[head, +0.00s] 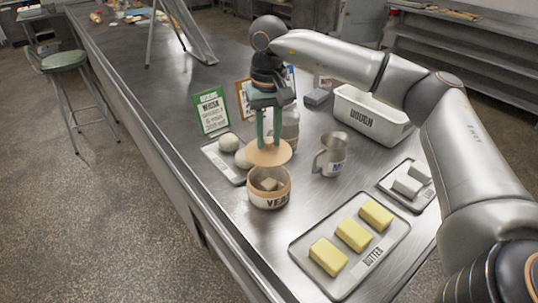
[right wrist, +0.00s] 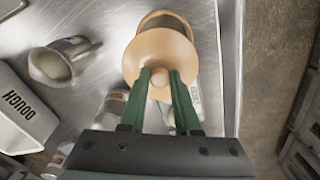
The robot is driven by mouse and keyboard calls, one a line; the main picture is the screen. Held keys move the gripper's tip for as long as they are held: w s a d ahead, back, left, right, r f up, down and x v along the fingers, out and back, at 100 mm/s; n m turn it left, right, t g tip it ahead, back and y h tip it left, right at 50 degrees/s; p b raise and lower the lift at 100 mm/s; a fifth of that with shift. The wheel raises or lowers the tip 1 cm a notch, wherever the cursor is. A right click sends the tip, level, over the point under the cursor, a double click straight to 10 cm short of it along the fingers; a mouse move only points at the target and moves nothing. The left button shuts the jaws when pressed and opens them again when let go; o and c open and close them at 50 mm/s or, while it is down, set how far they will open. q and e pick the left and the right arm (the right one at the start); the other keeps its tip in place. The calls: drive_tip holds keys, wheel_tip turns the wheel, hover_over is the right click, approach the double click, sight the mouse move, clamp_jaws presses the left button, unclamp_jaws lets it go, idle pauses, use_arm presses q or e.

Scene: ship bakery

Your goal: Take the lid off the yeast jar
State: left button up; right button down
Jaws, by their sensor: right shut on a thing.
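The yeast jar (head: 269,198) is a round pale jar with a label, standing on the steel counter near its front edge. Its top is open and a pale block shows inside. The round tan lid (head: 268,153) is above and slightly behind the jar, apart from it. My right gripper (head: 268,143) points down with its green fingers shut on the lid's knob. In the right wrist view the lid (right wrist: 150,50) hangs between the fingertips (right wrist: 160,78) and covers part of the jar (right wrist: 165,20). My left gripper is not in view.
A butter tray (head: 300,246) with yellow blocks lies right of the jar. A metal jug (head: 331,155) and a dough bin (head: 371,117) stand behind it. A tray with dough balls (head: 216,158) and a green-framed card (head: 211,112) are at left. The counter's front edge is close.

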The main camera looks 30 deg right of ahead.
drive_tip(key=w+d+r+p, duration=0.4)
drive_tip(key=w+d+r, duration=0.2)
drive_tip(key=w, duration=0.4)
drive_tip(key=shift+r, duration=0.65)
